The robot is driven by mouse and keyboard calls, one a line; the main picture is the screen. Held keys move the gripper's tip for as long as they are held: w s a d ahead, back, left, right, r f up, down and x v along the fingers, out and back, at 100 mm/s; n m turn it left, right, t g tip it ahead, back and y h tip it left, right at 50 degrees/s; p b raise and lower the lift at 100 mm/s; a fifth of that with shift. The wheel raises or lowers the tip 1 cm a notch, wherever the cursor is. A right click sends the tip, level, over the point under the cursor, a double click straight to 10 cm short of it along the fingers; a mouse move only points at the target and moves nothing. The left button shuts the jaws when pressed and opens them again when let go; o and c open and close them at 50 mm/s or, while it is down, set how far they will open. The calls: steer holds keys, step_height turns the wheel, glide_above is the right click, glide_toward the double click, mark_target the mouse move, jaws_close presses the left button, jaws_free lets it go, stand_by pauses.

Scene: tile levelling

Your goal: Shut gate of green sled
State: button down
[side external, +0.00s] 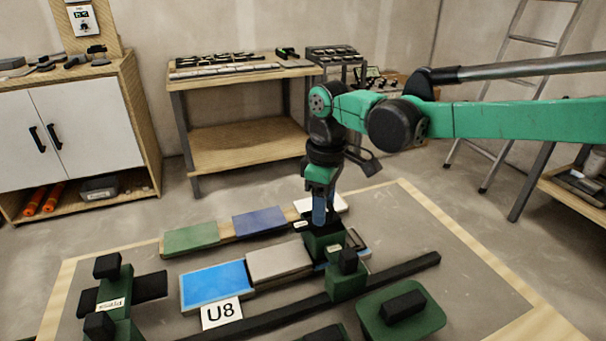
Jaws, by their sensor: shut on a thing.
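The green sled (345,281) is a dark green block with a black knob, beside the long black rail. A second green block with black parts (318,248) stands just behind it, against the tiles, and seems to belong to it. My gripper (320,221) points straight down with blue fingers. Its fingertips reach the top of this rear block and are shut on a part of it. The gripped part is mostly hidden, and I cannot tell how far the gate stands open or shut.
A blue tile (214,286) and a beige tile (279,262) lie left of the sled. Green (191,238) and dark blue (259,221) tiles lie behind. A black rail (395,273) crosses the front. A green float (402,314) lies front right. Bare floor is free at right.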

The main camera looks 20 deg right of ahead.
steer(key=shift+c, duration=2.1)
jaws_free()
steer(key=shift+r, duration=0.1)
steer(key=shift+r, duration=2.75)
